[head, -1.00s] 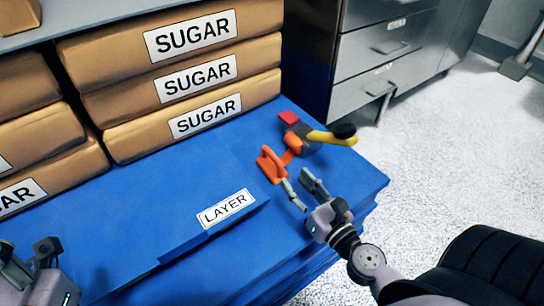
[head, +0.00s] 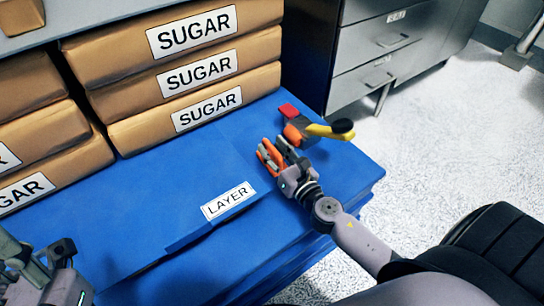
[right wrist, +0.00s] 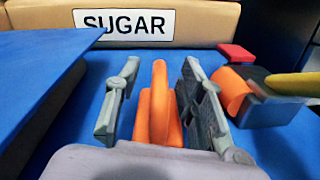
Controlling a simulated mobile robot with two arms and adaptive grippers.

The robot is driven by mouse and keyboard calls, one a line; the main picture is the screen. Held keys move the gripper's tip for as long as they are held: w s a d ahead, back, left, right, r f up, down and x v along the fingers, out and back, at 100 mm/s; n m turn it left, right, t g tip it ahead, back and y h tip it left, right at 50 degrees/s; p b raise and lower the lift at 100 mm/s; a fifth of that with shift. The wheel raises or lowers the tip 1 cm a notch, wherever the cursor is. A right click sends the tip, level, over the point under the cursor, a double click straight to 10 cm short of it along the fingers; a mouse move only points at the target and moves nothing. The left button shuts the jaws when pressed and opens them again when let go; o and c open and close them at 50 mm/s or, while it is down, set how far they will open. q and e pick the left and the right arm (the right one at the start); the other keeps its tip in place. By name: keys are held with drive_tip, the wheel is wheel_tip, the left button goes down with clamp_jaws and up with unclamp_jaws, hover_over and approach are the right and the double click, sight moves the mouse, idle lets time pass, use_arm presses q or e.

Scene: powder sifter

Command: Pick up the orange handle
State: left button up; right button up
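The orange handle (right wrist: 159,105) stands up from the blue surface, and in the right wrist view it lies between the two fingers of my right gripper (right wrist: 158,100). The fingers are open, with a gap on each side of the handle. In the head view my right gripper (head: 280,158) is over the orange handle (head: 266,155) and hides part of it. My left gripper (head: 38,260) is at the lower left of the head view, away from the handle, with its fingers partly cut off.
A tool with a yellow grip (head: 328,130) and a red block (head: 289,110) are just beyond the handle, close to my right gripper. Sugar bags (head: 190,110) are stacked behind. A raised blue edge with a LAYER label (head: 228,200) is to the left. Metal drawers (head: 380,60) stand behind at right.

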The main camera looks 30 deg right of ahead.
drive_tip(key=shift+c, duration=0.3)
clamp_jaws()
idle(0.3)
